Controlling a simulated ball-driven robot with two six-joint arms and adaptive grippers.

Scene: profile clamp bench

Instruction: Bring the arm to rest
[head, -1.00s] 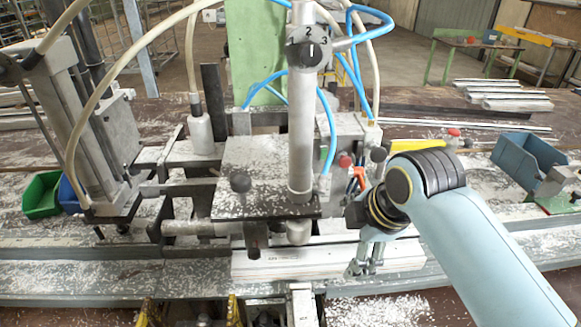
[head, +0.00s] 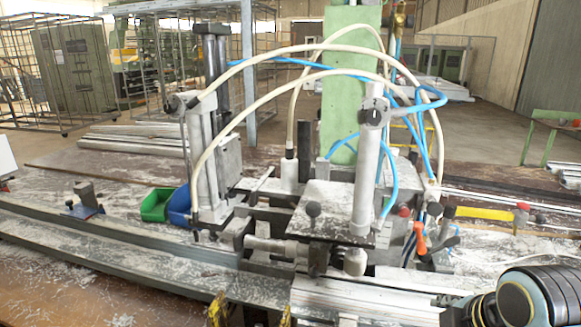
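My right arm enters at the lower right corner, with its dark ringed wrist at the bottom edge. Its gripper is cut off below the picture, so its fingers do not show. My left arm and gripper are not in view. The clamp machine (head: 330,208) stands in the middle of the bench, with an upright grey cylinder (head: 368,165) and a dark-edged plate. A pale profile (head: 365,297) lies in front of it, left of my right wrist. I see nothing held.
A green bin (head: 156,204) and a blue bin (head: 179,205) stand left of the clamp. Blue and cream hoses arch over it. An orange-red lever (head: 419,238) and a yellow bar (head: 483,213) are near my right arm. Chips litter the bench. Long rails run along the left front.

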